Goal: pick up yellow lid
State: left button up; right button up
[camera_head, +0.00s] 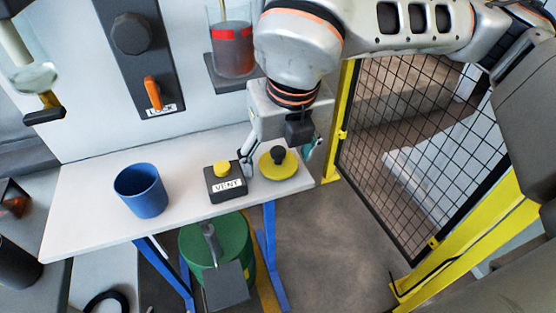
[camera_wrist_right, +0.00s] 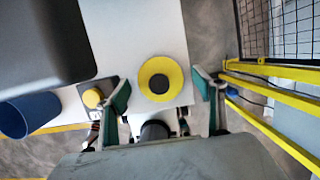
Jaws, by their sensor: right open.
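The yellow lid (camera_head: 266,166) is a round disc with a black knob on top, lying flat at the right end of the white table (camera_head: 95,205). It also shows in the right wrist view (camera_wrist_right: 147,72), centred between the fingers. My right gripper (camera_head: 279,158) points down over the lid, open, with one finger on each side of it. In the right wrist view the spread fingers (camera_wrist_right: 161,88) have a gap to the lid on both sides. They hold nothing. My left gripper is in neither view.
A black box (camera_head: 226,187) labelled VENT with a yellow button stands close left of the lid and my finger. A blue cup (camera_head: 141,190) stands further left. A yellow-framed mesh fence (camera_head: 420,150) rises to the right. A green drum (camera_head: 232,247) is below the table.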

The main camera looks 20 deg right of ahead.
jog(key=c, duration=1.1)
jog(key=shift+o, duration=0.2)
